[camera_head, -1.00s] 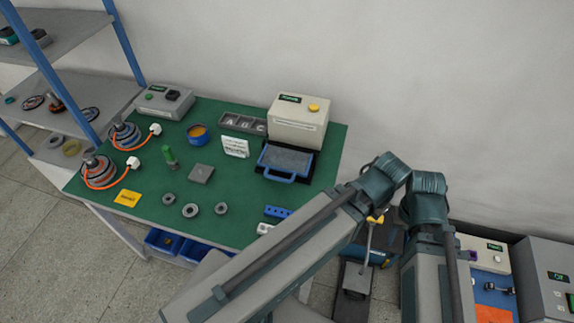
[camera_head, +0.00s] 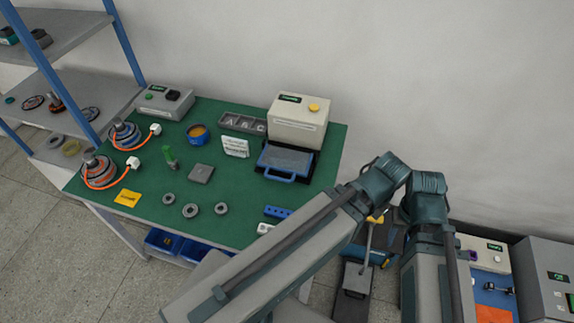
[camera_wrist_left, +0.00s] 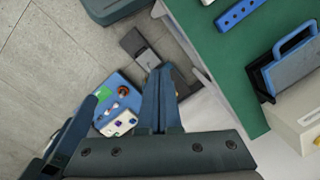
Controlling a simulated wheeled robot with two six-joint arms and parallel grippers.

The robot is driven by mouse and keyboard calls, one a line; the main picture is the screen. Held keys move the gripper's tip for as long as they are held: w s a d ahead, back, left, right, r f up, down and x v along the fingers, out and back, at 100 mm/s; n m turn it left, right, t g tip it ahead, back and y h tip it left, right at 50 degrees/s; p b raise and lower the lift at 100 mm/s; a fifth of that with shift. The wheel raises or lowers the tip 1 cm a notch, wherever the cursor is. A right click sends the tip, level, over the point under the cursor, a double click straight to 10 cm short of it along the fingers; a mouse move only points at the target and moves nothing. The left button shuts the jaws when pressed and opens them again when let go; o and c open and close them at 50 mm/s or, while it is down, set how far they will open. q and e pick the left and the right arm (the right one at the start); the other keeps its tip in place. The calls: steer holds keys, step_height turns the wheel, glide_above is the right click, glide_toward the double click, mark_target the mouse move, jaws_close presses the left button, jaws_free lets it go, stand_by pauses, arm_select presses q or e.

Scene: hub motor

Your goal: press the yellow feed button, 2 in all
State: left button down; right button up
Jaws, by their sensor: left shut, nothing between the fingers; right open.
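The yellow feed button (camera_head: 314,107) sits on top of the beige feed box (camera_head: 296,128) at the back right of the green table. It also shows at the right edge of the left wrist view (camera_wrist_left: 317,140), and nothing touches it there. My left gripper (camera_wrist_left: 163,75) is shut and empty in the left wrist view, with its tips over the floor gap beside the table, apart from the box. Arm links hide it in the head view. My right gripper's fingers cannot be made out among the dark links on the right of the head view.
A blue-handled tray (camera_head: 285,162) stands before the feed box. A blue holed block (camera_head: 277,212) lies near the table's right edge. Two motors (camera_head: 98,168) with orange cables stand left. A lever device (camera_head: 355,277) and a blue panel (camera_head: 492,293) lie off the table to the right.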

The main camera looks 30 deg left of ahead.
arm_select(q)
steer(key=w+a+r+n+t+h+p, duration=0.1)
steer(key=w+a+n, duration=0.1)
steer(key=w, duration=0.5)
steer(key=w+a+r+n+t+h, duration=0.1)
steer(key=w+a, duration=0.1)
steer(key=w, duration=0.4)
step_height(320, 180, up, 8)
steer(key=n+t+p, duration=0.3)
steer(key=n+t, duration=0.4)
steer(key=n, duration=0.2)
glide_above(313, 108)
steer(key=shift+s+r, duration=0.1)
steer(key=shift+r, duration=0.05)
step_height(313, 108, down, 9)
steer(key=b, duration=0.9)
